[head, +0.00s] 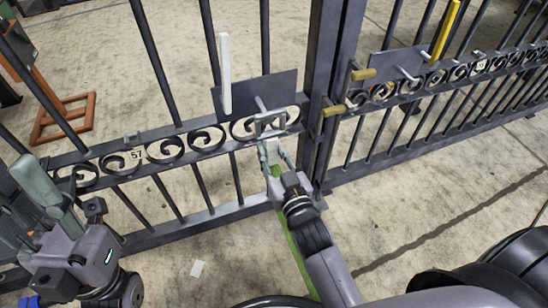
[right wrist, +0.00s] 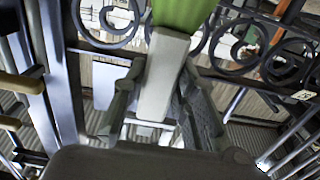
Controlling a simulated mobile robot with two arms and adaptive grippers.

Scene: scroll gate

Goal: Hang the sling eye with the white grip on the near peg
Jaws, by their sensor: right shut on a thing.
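My right gripper (head: 270,150) is shut on the white grip (right wrist: 165,75) of a green sling. The green strap (right wrist: 183,12) hangs down below the gripper in the head view (head: 292,250). A grey rectangular eye (head: 268,121) stands out beyond the fingertips, in front of the dark plate on the left gate leaf. A short grey peg (head: 260,104) sticks out of this plate at the eye's upper edge. I cannot tell whether the eye is around the peg or just in front of it. My left gripper (head: 52,195) is low at the left, away from the plate.
The left plate (head: 283,87) bears an upright white bar (head: 225,72). The right leaf has a similar plate with a peg (head: 408,75) and a yellow bar (head: 445,30). Brass-coloured stubs (head: 333,110) project by the gate post. Scrollwork (head: 205,138) runs below the left plate.

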